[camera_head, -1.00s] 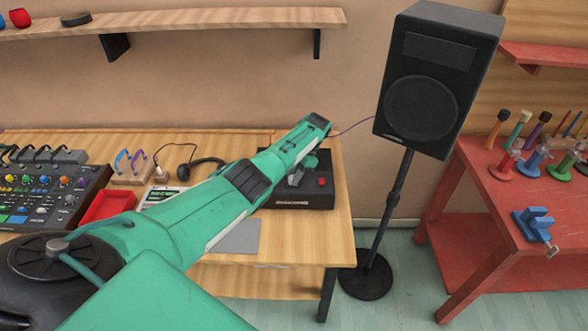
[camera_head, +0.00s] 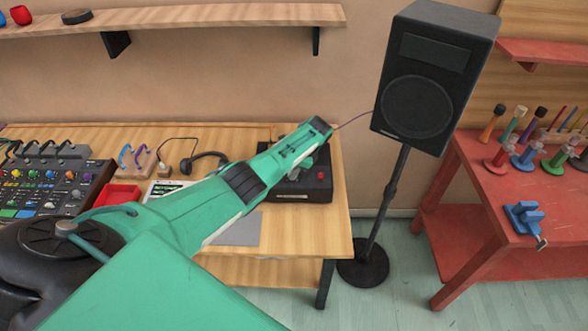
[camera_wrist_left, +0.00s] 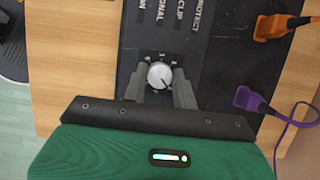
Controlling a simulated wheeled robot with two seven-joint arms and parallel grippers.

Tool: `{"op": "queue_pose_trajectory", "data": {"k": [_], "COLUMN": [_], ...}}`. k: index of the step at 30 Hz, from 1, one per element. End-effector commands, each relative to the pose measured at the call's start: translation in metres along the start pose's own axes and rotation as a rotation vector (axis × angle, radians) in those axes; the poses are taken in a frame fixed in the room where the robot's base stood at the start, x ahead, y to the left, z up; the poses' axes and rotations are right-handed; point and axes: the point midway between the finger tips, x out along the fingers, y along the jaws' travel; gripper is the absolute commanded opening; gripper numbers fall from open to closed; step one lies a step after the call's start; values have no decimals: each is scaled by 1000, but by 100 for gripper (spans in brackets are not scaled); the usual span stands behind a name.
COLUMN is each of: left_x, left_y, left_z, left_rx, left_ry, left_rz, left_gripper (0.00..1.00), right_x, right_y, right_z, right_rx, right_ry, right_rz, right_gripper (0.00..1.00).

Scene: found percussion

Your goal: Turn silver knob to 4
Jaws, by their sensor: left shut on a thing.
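The silver knob (camera_wrist_left: 159,75) is in the left wrist view, on the top of a black amplifier box (camera_wrist_left: 215,70). Its dark pointer line and small white marks around it show, but the numbers are too small to read. My left gripper (camera_wrist_left: 160,84) has its two grey fingers on either side of the knob and is shut on it. In the head view my green left arm reaches over the black box (camera_head: 305,196), and the left gripper (camera_head: 297,176) is partly hidden behind the arm. The knob is hidden there. My right gripper is not in view.
An orange plug (camera_wrist_left: 275,27) and a purple plug (camera_wrist_left: 248,98) with a cable stand at the box's right side in the wrist view. A black speaker (camera_head: 420,90) on a stand is right of the table. A mixer (camera_head: 50,185) and red tray (camera_head: 112,200) lie left.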

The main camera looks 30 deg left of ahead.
Motion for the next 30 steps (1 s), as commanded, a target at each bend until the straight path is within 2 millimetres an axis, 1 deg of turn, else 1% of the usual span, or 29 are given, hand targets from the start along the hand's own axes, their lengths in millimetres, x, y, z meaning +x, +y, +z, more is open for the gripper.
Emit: {"op": "queue_pose_trajectory", "data": {"k": [6, 7, 9, 10, 18, 22, 26, 30], "left_x": [0, 0, 0, 0, 0, -8, -26, -58], "left_y": [0, 0, 0, 0, 0, 0, -1, -1], "left_z": [-1, -1, -1, -1, 0, -1, -1, -2], "left_rx": [0, 0, -1, -1, -1, -1, -1, -2], "left_ry": [2, 2, 2, 1, 1, 1, 2, 4], "left_rz": [-1, -1, 0, 0, 0, -1, -3, -5], "left_gripper": [5, 32, 45, 50, 50, 50, 50, 50], "right_x": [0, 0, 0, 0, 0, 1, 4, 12], "right_y": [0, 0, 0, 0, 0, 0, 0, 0], "right_z": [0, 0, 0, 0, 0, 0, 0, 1], "right_rx": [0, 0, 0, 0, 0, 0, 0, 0], "right_ry": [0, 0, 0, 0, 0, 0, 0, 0], "right_rz": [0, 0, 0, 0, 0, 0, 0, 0], "right_gripper": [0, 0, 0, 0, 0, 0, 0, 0]}}
